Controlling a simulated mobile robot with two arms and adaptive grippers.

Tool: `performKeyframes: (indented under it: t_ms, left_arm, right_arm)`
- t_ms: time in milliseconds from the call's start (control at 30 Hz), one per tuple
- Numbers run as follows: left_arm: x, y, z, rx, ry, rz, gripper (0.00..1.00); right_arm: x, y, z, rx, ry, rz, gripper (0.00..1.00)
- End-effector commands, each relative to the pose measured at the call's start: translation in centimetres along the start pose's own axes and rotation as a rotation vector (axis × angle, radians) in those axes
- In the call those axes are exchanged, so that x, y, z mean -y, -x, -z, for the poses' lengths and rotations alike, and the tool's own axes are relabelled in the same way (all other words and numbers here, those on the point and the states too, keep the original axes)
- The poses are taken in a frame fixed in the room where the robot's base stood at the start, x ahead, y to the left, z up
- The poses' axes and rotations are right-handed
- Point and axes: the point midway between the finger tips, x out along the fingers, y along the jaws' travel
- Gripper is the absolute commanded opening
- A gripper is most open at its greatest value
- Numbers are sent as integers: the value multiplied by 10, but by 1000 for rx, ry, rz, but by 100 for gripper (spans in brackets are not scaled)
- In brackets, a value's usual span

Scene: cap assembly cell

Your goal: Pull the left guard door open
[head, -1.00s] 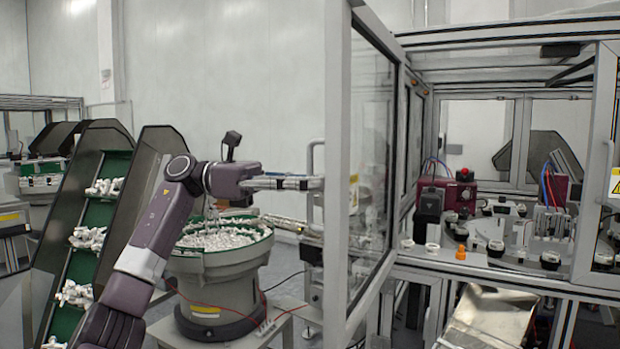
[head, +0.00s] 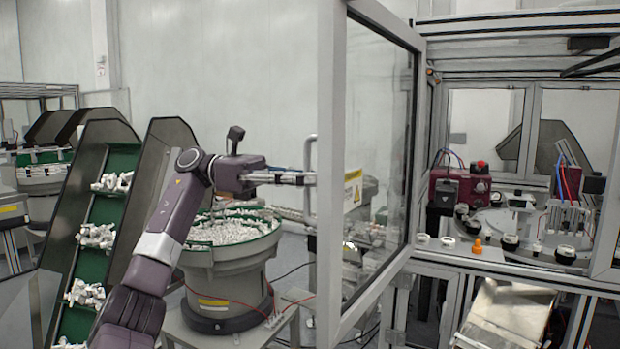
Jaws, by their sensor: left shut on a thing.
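The left guard door (head: 331,140) is a grey-framed clear panel with a yellow warning label. It stands swung out from the machine cell, its free edge toward me. Its upright handle (head: 309,160) shows on the door's left side, partly hidden behind the fingers. My left gripper (head: 312,178) reaches in from the left and is shut on the handle. The exact finger contact is small and partly hidden. My right gripper is not in view.
A green-belted conveyor (head: 98,240) rises at the left. Inside the cell, a rotary table (head: 490,225) carries fixtures. A metal chute (head: 508,315) sits below it.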

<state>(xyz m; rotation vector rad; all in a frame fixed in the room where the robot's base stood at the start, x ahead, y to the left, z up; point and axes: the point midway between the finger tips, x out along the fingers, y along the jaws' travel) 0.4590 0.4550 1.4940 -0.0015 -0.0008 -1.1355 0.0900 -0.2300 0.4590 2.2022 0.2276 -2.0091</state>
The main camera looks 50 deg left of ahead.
Motion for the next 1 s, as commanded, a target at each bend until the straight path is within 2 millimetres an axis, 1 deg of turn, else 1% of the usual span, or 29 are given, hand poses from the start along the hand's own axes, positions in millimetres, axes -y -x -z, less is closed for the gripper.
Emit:
performKeyframes:
  t_ms: [33, 167, 200, 267, 500, 600, 733, 1000]
  left_arm:
    - [1, 0, 3, -8, 2, 3, 0]
    - [1, 0, 3, -9, 2, 3, 0]
    - [0, 0, 3, -9, 2, 3, 10]
    - [0, 0, 3, -8, 2, 2, 15]
    - [0, 0, 1, -4, 1, 0, 15]
    - [0, 3, 0, -3, 0, -1, 15]
    - [0, 16, 0, -1, 0, -3, 15]
    - [1, 54, 0, 0, 0, -2, 15]
  right_arm:
    - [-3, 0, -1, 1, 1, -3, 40]
    - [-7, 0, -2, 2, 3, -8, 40]
    - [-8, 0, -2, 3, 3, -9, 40]
    - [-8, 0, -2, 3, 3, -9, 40]
    - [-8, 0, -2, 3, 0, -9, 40]
    - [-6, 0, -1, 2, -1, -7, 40]
    - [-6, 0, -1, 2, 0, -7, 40]
    - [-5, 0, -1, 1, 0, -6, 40]
